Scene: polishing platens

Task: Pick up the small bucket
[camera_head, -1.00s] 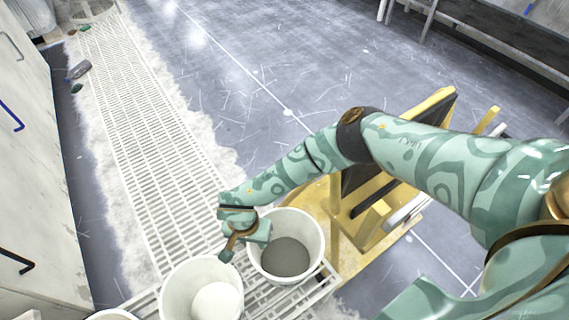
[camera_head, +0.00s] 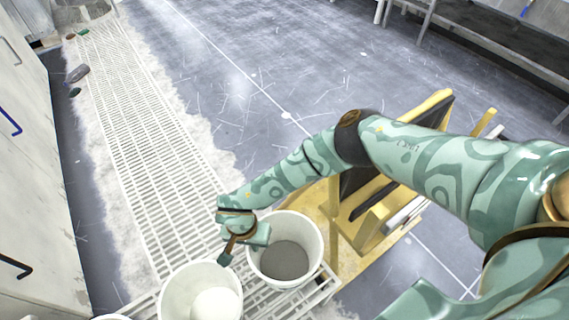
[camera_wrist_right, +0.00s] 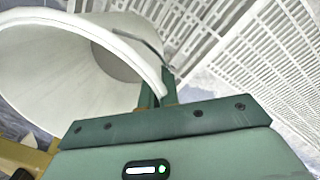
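A white bucket (camera_head: 315,240) with a grey inside bottom stands at the lower middle of the head view. My right gripper (camera_head: 248,245) is at its left rim. In the right wrist view, the fingers (camera_wrist_right: 159,92) are close together, with the rim of the bucket (camera_wrist_right: 50,65) between them. They look shut on the rim, though the bar of the hand hides part of the contact. The bucket looks upright or nearly so. I cannot tell whether it is clear of its support. My left gripper is not in view.
Another white bucket (camera_head: 170,293) with a round white thing (camera_head: 215,303) inside stands just left. A third rim (camera_head: 110,317) shows at the bottom edge. White grating (camera_head: 140,150) runs to the back left. Grey cabinets (camera_head: 30,150) line the left; a yellow frame (camera_head: 375,235) stands right.

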